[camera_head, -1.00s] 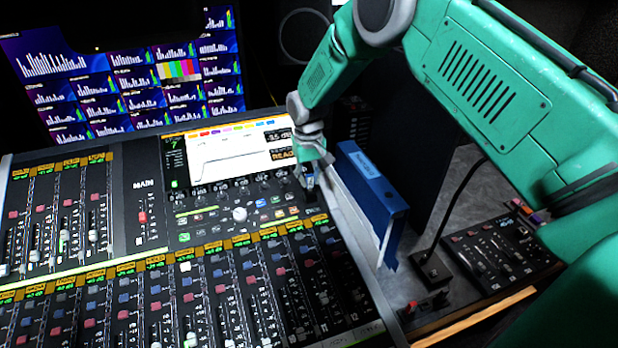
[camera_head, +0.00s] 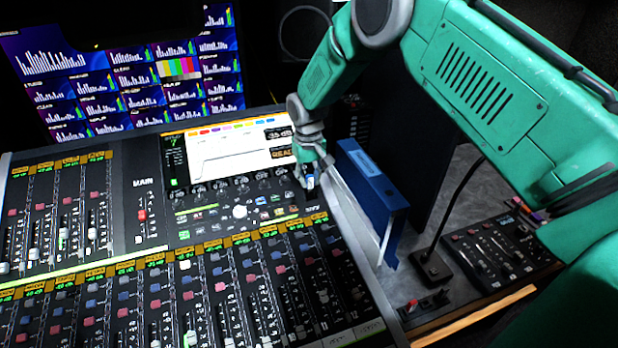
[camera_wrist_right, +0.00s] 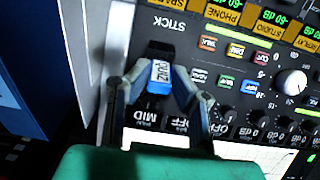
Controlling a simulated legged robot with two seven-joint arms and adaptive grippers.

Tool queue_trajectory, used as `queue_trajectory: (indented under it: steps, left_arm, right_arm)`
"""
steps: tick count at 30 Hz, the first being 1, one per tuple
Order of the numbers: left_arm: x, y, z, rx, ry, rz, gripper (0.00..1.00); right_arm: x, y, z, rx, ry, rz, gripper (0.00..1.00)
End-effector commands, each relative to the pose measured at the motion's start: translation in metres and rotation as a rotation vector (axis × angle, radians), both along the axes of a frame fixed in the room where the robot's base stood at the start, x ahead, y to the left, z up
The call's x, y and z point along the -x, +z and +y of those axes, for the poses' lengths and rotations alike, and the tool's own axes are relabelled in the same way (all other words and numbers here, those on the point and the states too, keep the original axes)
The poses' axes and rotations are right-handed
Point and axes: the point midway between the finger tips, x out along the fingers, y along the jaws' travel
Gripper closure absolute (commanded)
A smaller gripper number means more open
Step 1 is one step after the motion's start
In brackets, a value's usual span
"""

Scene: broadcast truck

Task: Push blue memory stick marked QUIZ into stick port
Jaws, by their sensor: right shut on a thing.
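The blue memory stick (camera_wrist_right: 160,78) has a white label reading QUIZ and shows between my right gripper's fingers in the right wrist view. My right gripper (camera_wrist_right: 158,88) is shut on it. A black block, seemingly the stick port (camera_wrist_right: 161,48), lies at the stick's far end, beside the printed word STICK. I cannot tell how deep the stick sits in it. In the head view my right gripper (camera_head: 311,184) is low over the right edge of the mixing console, with a bit of blue at its tips. My left gripper is not in view.
The mixing console (camera_head: 150,258) has knobs and faders close to the gripper. A blue binder (camera_head: 372,190) stands upright just right of it. A small control panel (camera_head: 495,245) and a black stand base (camera_head: 432,268) are farther right. Monitors (camera_head: 60,85) stand behind.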

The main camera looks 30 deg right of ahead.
Motion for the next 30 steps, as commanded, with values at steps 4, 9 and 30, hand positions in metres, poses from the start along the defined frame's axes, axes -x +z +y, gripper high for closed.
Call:
queue_trajectory:
  steps: [4,9,30]
  left_arm:
    - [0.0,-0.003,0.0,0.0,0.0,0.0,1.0]
    - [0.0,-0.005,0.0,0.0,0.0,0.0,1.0]
    - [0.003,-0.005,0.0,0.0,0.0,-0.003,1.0]
  right_arm:
    - [0.0,-0.005,0.0,0.0,0.0,0.0,1.0]
    - [0.0,-0.009,0.0,0.0,0.0,0.0,1.0]
    - [-0.001,0.017,0.001,0.0,0.001,-0.003,0.58]
